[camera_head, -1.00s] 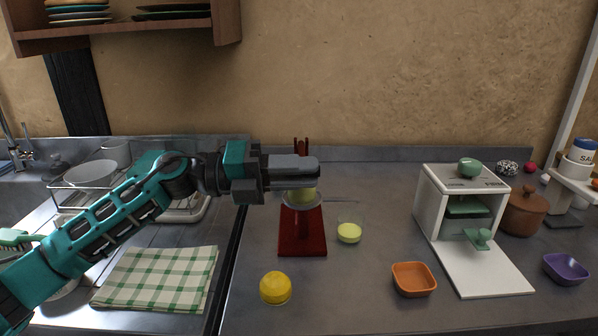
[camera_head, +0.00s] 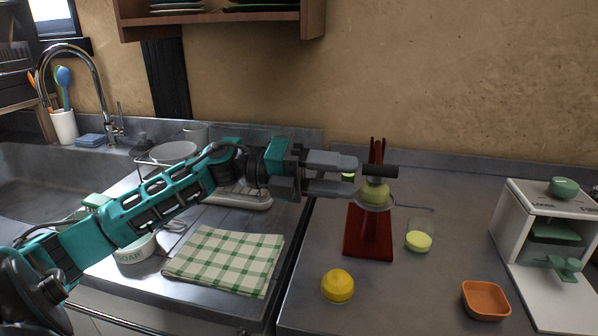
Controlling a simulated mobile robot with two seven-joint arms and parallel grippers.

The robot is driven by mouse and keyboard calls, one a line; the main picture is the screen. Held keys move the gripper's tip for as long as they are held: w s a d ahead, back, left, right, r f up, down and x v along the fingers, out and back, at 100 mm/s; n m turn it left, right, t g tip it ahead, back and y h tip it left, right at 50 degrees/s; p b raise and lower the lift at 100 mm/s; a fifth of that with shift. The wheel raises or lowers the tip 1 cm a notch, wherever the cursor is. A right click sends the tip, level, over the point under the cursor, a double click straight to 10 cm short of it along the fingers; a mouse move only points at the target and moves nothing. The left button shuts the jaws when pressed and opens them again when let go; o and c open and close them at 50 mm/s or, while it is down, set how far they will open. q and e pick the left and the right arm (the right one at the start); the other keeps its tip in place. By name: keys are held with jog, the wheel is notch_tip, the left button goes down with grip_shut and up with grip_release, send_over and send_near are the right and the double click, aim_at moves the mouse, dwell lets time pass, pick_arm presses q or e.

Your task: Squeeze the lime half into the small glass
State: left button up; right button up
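The red press (camera_head: 369,232) stands upright on the grey counter. A pale green lime half (camera_head: 375,192) sits in the ring of the press, beneath a dark horizontal handle (camera_head: 380,171). The small clear glass (camera_head: 419,240) stands to the right of the press, with yellow-green juice in its bottom. My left gripper (camera_head: 352,175) is open just left of the lime half and handle, fingers apart and apparently holding nothing. A small green thing (camera_head: 348,177) shows between the fingers; I cannot tell what it is or how far behind it lies. My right gripper is not in view.
A yellow lemon-like half (camera_head: 338,286) and an orange bowl (camera_head: 486,300) lie in front of the press and glass. A white box-shaped machine (camera_head: 548,240) stands at right. A checked cloth (camera_head: 226,260) and dish rack are at left. Counter between lemon and bowl is clear.

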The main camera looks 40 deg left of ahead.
pick_arm(q)
jog(key=v, duration=0.7)
jog(key=shift+a, duration=0.2)
jog(key=shift+s, duration=0.1)
